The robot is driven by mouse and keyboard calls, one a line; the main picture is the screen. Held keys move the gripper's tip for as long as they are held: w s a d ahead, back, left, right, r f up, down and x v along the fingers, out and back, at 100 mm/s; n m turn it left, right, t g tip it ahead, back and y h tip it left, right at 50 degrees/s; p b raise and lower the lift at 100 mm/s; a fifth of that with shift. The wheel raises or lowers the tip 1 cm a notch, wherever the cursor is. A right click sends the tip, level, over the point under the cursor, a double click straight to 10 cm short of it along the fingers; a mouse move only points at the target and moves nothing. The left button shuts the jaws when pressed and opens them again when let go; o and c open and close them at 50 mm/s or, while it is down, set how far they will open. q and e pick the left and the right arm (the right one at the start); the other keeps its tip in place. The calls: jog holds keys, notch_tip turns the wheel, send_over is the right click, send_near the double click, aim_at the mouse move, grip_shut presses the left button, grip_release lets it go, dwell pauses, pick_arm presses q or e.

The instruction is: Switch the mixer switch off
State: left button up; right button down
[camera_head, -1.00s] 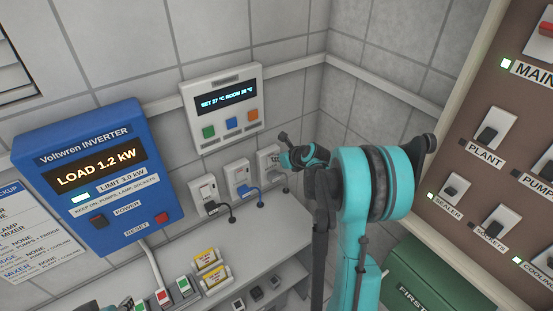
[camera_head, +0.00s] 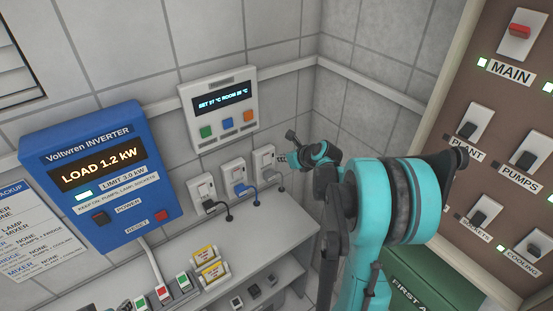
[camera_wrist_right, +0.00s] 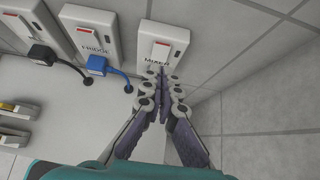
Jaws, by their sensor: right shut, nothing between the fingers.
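The mixer switch (camera_wrist_right: 162,50) is a white rocker with a red band at its top, on a white wall unit above the label MIXER. In the head view this unit (camera_head: 264,158) is the rightmost of three on the wall. My right gripper (camera_wrist_right: 161,72) is shut and empty, its fingertips just below the switch around the label. I cannot tell whether they touch the unit. In the head view the right gripper (camera_head: 284,158) is at the right side of the mixer unit. My left gripper is not in view.
The fridge unit (camera_wrist_right: 93,38) with a blue plug stands left of the mixer unit. A shelf (camera_head: 255,262) runs below. The blue inverter (camera_head: 100,175) reads LOAD 1.2 kW. A brown switch panel (camera_head: 497,105) is at right, above a green first-aid box (camera_head: 400,283).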

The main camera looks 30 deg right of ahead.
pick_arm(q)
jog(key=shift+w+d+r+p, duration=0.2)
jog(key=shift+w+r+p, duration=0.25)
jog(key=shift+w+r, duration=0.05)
pick_arm(e)
jog(key=s+r, duration=0.2)
jog(key=r, duration=0.1)
jog(key=s+r, duration=0.1)
jog(key=shift+d+r, duration=0.2)
jog(key=shift+d, duration=0.15)
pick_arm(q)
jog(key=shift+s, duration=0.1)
pick_arm(e)
jog(key=shift+a, duration=0.1)
